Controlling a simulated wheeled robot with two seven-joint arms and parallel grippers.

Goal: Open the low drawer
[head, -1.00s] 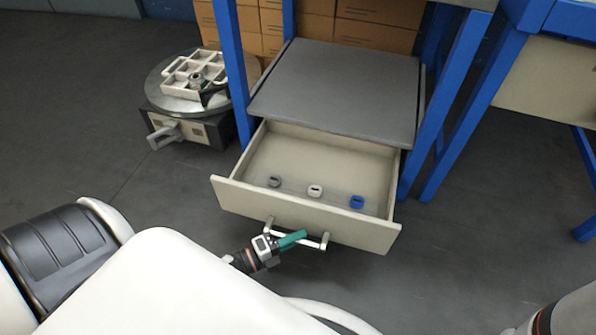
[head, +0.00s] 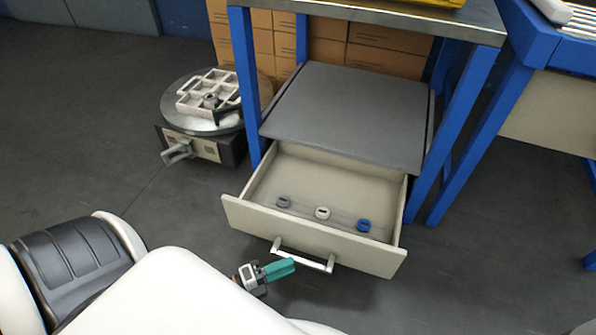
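The low drawer (head: 312,237) stands pulled out from under the grey shelf, its inside open to view. Its white bar handle (head: 303,261) is on the front panel and shows along most of its length. My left gripper (head: 279,269), with teal fingers, is just in front of and below the handle's left half. It looks clear of the bar, though the gap is small. The fingers look close together from this angle, and I cannot tell how far apart they are. My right gripper is out of the picture.
In the drawer lie a dark grey ring (head: 284,201), a white ring (head: 322,213) and a blue ring (head: 363,225). Blue table legs (head: 460,130) flank the drawer. A round turntable (head: 205,110) with a white divided tray stands at left. Floor right of the drawer is clear.

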